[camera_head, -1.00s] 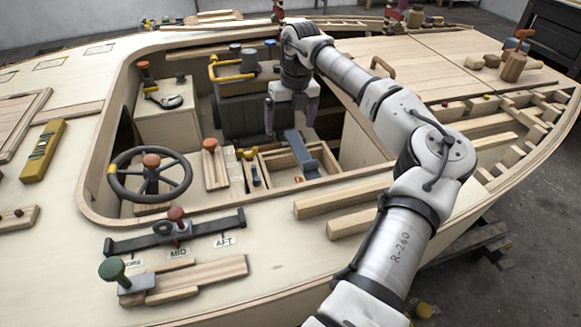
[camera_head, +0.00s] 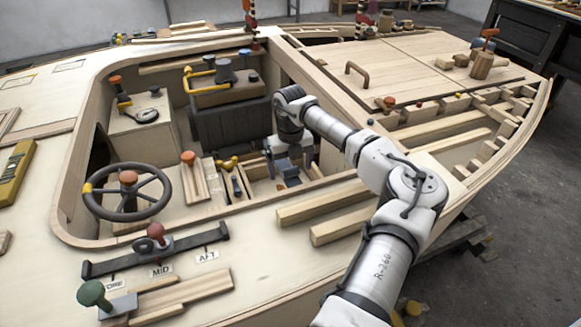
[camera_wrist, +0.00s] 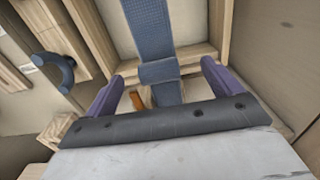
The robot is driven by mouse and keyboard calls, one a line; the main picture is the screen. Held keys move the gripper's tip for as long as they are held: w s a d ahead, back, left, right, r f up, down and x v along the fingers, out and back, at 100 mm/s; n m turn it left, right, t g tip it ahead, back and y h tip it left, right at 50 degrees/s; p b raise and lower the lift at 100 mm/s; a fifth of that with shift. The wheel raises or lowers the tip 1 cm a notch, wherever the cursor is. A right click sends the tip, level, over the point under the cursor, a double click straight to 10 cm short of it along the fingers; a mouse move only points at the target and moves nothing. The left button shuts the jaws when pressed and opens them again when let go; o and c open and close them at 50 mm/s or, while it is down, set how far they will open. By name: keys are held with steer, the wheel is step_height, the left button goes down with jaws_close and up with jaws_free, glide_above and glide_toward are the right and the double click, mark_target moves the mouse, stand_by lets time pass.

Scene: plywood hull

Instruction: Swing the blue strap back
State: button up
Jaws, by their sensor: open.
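The blue strap (camera_head: 290,173) lies in a wooden-framed opening in the cockpit floor, partly hidden by my gripper in the head view. In the wrist view the strap (camera_wrist: 152,38) runs down from the top edge, with a folded band across it low down. My gripper (camera_head: 289,163) is low over the strap. In the wrist view its two purple fingers (camera_wrist: 162,74) are apart, one on each side of the strap's lower part. I cannot tell whether they touch it.
Wooden slats frame the opening close around my fingers. A blue hook (camera_wrist: 55,70) is at the left in the wrist view. A steering wheel (camera_head: 127,192), an orange-knobbed lever (camera_head: 190,172) and a dark box (camera_head: 230,122) stand nearby in the cockpit.

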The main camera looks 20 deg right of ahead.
steer(key=shift+f, duration=0.4)
steer(key=shift+c, duration=0.4)
